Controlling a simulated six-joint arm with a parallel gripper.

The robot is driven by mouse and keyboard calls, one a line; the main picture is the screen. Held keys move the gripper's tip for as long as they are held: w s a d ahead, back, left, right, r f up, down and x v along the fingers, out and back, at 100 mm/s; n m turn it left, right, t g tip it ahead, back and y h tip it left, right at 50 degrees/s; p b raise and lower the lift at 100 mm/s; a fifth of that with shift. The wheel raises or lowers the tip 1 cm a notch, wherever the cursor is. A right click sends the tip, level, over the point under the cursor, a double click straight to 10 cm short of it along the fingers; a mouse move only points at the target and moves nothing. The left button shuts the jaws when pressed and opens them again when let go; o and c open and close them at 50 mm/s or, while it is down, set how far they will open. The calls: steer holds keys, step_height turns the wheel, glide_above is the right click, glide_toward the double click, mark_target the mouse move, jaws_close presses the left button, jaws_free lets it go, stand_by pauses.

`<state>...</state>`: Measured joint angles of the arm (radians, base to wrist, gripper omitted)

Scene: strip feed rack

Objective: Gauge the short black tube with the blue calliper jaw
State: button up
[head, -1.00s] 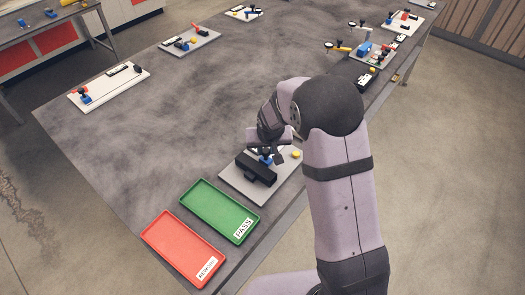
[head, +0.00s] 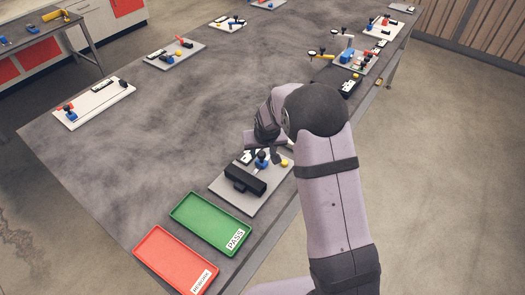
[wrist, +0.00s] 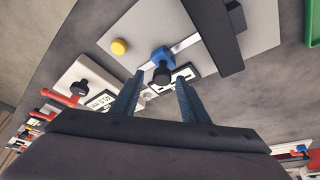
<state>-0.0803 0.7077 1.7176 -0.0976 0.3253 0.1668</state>
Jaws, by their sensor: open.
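A black bar-shaped piece (head: 245,180) lies across the grey board (head: 221,186) near the table's right edge. It shows in the wrist view (wrist: 212,38); I cannot tell whether it is the short tube or a holder. The blue calliper jaw (head: 262,162) with a dark knob stands beside it, towards the yellow button (head: 284,162). The jaw also shows in the wrist view (wrist: 161,54). My gripper (wrist: 159,82) is open and empty; the dark knob (wrist: 162,74) appears between its fingertips, seemingly apart from them. In the head view my gripper (head: 268,150) is partly hidden by my wrist.
A green PASS tray (head: 188,232) and a red tray (head: 152,263) lie in front of the board. Other gauge boards, such as a white one (head: 108,103), stand along the table edges. The table's middle (head: 160,140) is clear.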

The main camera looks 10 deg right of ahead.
steer(key=shift+r, duration=0.1)
steer(key=b+v, duration=0.2)
steer(key=v, duration=0.5)
stand_by(1.1)
steer(key=s+f+g, duration=0.1)
steer(key=s+f, duration=0.1)
steer(key=s, duration=0.3)
steer(key=s+f+g, duration=0.2)
steer(key=s, duration=0.4)
steer(key=s+d+f+n+g, duration=0.1)
steer(key=s+f+g, duration=0.1)
steer(key=s, duration=0.4)
steer(key=shift+d+f, duration=0.1)
steer(key=shift+f, duration=0.3)
steer(key=s+d+r, duration=0.1)
steer(key=s+r, duration=0.1)
steer(key=s, duration=0.4)
steer(key=s+d+r+m, duration=0.1)
steer(key=s+r, duration=0.2)
steer(key=s, duration=0.3)
steer(key=shift+d, duration=0.25)
